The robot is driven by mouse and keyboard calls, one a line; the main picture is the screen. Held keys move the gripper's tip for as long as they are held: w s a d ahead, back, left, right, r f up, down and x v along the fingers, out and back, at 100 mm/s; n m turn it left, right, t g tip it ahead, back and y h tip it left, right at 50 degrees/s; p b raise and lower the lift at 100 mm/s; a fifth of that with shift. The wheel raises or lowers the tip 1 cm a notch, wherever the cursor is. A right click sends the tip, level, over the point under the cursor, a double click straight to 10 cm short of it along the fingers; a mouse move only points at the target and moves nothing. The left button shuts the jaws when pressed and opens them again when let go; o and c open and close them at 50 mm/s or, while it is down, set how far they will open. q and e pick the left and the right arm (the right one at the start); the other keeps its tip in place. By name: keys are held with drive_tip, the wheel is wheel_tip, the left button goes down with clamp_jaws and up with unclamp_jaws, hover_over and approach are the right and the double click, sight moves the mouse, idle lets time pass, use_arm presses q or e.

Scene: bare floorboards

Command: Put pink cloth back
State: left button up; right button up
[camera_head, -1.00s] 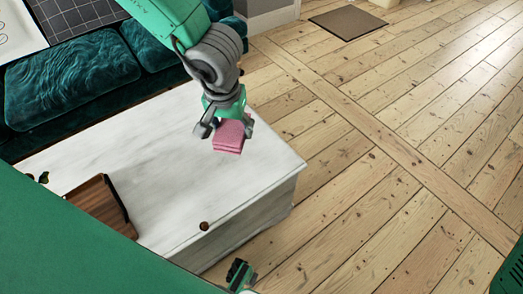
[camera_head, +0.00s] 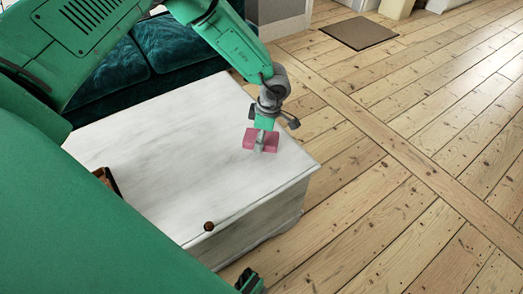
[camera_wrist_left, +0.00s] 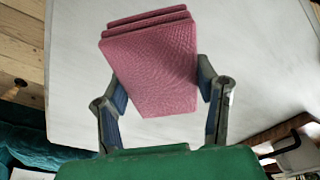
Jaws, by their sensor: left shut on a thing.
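The folded pink cloth (camera_head: 272,142) is in my left gripper (camera_head: 259,147), over the right far part of a white chest top (camera_head: 160,130). In the left wrist view the cloth (camera_wrist_left: 155,65) shows as a stack of several folded layers, tilted a little, between the two fingers of my left gripper (camera_wrist_left: 163,88). The fingers are shut on its sides. The white chest top (camera_wrist_left: 255,75) lies behind it in that view. I cannot tell whether the cloth touches the top.
A brown wooden object (camera_head: 106,180) on the chest is mostly hidden by my arm. A dark round knob-like thing (camera_head: 208,226) is at the chest's front edge. A teal sofa (camera_head: 165,45) stands behind. A mat (camera_head: 358,33) lies on the open floorboards at the right.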

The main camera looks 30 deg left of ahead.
use_arm(q)
wheel_tip(320, 180, down, 5)
drive_tip(key=shift+r+b, duration=0.1)
drive_tip(key=shift+b, duration=0.6)
drive_tip(key=shift+r, duration=0.1)
drive_tip(key=o, duration=1.2)
